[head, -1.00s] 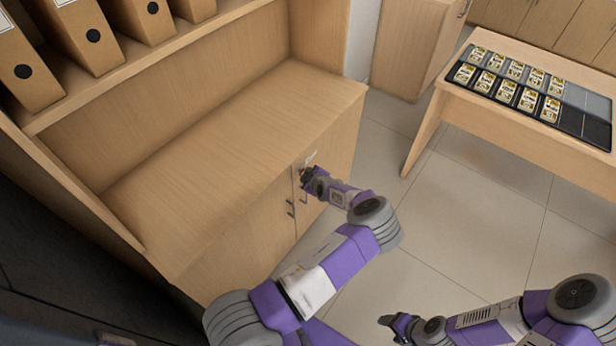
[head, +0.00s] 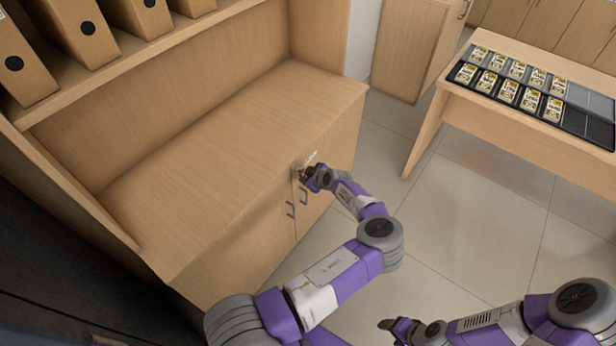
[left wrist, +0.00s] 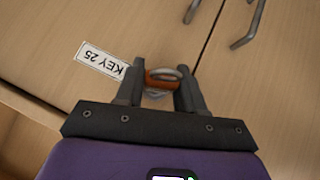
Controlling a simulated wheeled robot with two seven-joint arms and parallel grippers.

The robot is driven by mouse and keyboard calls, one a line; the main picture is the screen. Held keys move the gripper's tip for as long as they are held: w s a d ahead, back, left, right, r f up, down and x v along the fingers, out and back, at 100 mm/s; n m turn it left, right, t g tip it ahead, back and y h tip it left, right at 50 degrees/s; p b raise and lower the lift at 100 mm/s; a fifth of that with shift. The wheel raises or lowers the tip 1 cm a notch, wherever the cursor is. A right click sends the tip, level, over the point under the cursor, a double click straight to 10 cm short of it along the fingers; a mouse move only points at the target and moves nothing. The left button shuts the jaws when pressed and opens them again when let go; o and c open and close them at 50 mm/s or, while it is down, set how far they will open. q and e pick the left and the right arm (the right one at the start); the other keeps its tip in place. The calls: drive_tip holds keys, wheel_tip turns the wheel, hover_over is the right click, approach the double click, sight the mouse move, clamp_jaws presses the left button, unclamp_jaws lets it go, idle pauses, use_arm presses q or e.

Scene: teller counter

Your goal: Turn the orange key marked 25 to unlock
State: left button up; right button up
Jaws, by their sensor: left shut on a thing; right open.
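The orange key (left wrist: 161,79) sits at the cabinet door front, between the fingers of my left gripper (left wrist: 160,88) in the left wrist view. A metal ring shows at the key. A white label reading KEY 25 (left wrist: 102,60) is on the wood beside it and appears upside down. In the head view my left gripper (head: 308,175) is at the upper edge of the cabinet doors and hides most of the key. My left gripper is shut on the key. My right gripper (head: 387,325) is open and empty, low over the floor, away from the cabinet.
The wooden cabinet (head: 230,150) has two bar handles (head: 290,209) below the key. Binders (head: 75,35) stand on the shelf at upper left. A table (head: 450,105) with a black tray (head: 573,121) of banded bundles stands at right. The floor between is clear.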

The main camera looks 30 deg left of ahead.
use_arm(q)
drive_tip(key=shift+a, duration=0.1)
drive_tip(key=shift+m+g, duration=0.6)
drive_tip(key=shift+g, duration=0.6)
drive_tip(key=shift+f+m+g+b, duration=0.15)
drive_tip(key=shift+m+g+b, duration=0.2)
drive_tip(key=shift+g, duration=0.45)
drive_tip(key=o, duration=1)
drive_tip(key=p+v, duration=0.7)
drive_tip(key=v, duration=0.2)
